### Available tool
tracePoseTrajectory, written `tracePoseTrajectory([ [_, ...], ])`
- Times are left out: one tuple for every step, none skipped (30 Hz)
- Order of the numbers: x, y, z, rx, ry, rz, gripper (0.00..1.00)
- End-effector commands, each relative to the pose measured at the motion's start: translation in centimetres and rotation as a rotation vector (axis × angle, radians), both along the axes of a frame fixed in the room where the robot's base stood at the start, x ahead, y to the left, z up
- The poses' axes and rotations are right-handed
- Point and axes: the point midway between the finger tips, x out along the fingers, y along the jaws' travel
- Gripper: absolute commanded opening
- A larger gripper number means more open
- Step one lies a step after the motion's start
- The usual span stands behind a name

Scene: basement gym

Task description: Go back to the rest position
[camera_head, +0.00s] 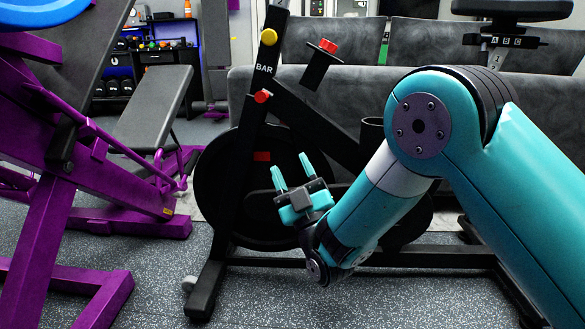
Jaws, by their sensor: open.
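My gripper (292,177) is in the middle of the head view, with its two teal fingers pointing up and apart. It is open, and nothing shows between the fingers. My teal arm comes in from the right edge, bends at a large joint and reaches down to the left. The gripper appears in front of the black exercise bike (244,150). I cannot tell how far apart they are.
A purple weight machine (100,165) fills the left side. A grey padded bench (155,105) stands behind it. A grey couch (350,95) runs behind the bike. Speckled floor (300,300) is clear at the bottom middle. Shelves with weights (150,55) stand at the back left.

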Motion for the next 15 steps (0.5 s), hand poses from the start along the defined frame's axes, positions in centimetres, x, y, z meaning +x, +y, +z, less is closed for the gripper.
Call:
tracePoseTrajectory([
  [0.4, -0.1, 1.5, -0.004, 0.035, 0.006, 0.51],
  [0.7, -0.2, 2.3, -0.007, 0.068, 0.013, 0.51],
  [1.1, -0.4, 3.4, -0.017, 0.126, 0.025, 0.51],
  [1.4, -0.5, 4.3, -0.023, 0.178, 0.035, 0.51],
  [1.7, -0.6, 5.3, -0.029, 0.238, 0.048, 0.51],
  [2.0, -0.8, 6.5, -0.039, 0.324, 0.067, 0.51],
  [2.1, -1.1, 7.4, -0.046, 0.394, 0.081, 0.51],
  [2.0, -1.2, 8.2, -0.054, 0.465, 0.098, 0.51],
  [1.9, -1.6, 9.0, -0.064, 0.56, 0.114, 0.51],
  [1.6, -1.9, 9.7, -0.07, 0.633, 0.124, 0.51],
  [1.2, -2.2, 10.2, -0.075, 0.704, 0.139, 0.51],
  [0.5, -2.6, 10.9, -0.084, 0.799, 0.156, 0.51],
  [-0.2, -2.8, 11.4, -0.09, 0.871, 0.171, 0.51],
  [-1.0, -3.2, 11.9, -0.097, 0.941, 0.182, 0.51],
  [-2.2, -3.7, 12.5, -0.106, 1.037, 0.198, 0.51],
])
